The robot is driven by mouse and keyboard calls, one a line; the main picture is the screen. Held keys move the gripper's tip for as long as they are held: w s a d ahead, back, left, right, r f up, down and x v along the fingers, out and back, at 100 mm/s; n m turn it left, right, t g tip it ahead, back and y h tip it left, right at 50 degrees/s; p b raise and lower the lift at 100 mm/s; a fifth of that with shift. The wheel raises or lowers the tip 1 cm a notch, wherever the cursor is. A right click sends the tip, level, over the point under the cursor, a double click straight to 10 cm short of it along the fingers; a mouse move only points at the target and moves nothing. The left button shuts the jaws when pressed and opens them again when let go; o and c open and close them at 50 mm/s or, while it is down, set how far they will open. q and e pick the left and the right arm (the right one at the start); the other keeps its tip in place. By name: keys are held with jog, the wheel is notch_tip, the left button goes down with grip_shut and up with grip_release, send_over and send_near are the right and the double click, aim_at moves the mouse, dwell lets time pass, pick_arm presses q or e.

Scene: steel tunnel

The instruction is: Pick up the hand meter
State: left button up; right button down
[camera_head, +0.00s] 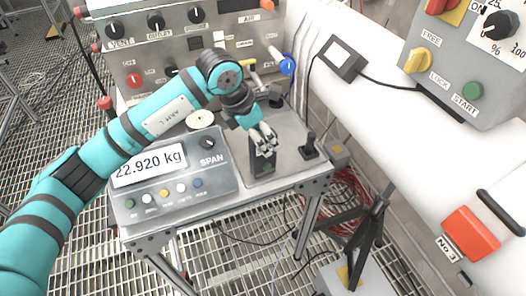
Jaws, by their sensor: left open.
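A dark, boxy handheld device with a green patch on its lower front, which looks like the hand meter (258,165), stands on the metal plate of the scale table (290,172). My left gripper (264,148) comes down over its top from the upper left, with pale fingertips at its upper part. The gripper is open. The fingers hide the top of the device, and I cannot tell whether they touch it. My right gripper is not in view.
A scale readout (150,167) showing 22.920 kg sits left of the plate. A small black stand (309,149) is close on the right. A control panel (130,50) rises behind. A cabled black box (342,58) lies on the white surface.

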aim_at(269, 145)
pick_arm(q)
jog(key=shift+f, duration=0.2)
jog(key=shift+w+d+f, duration=0.15)
jog(key=shift+w+f, duration=0.05)
jog(key=shift+f, duration=0.1)
jog(key=x, duration=0.1)
jog(key=p+x, duration=0.1)
jog(key=x, duration=0.1)
jog(key=shift+w+f, duration=0.25)
jog(key=shift+w, duration=0.1)
jog(key=shift+d+f+p, duration=0.15)
jog(key=shift+f+p, duration=0.15)
jog(key=shift+f, duration=0.15)
jog(key=c, duration=0.7)
jog(key=shift+w, duration=0.1)
grip_shut()
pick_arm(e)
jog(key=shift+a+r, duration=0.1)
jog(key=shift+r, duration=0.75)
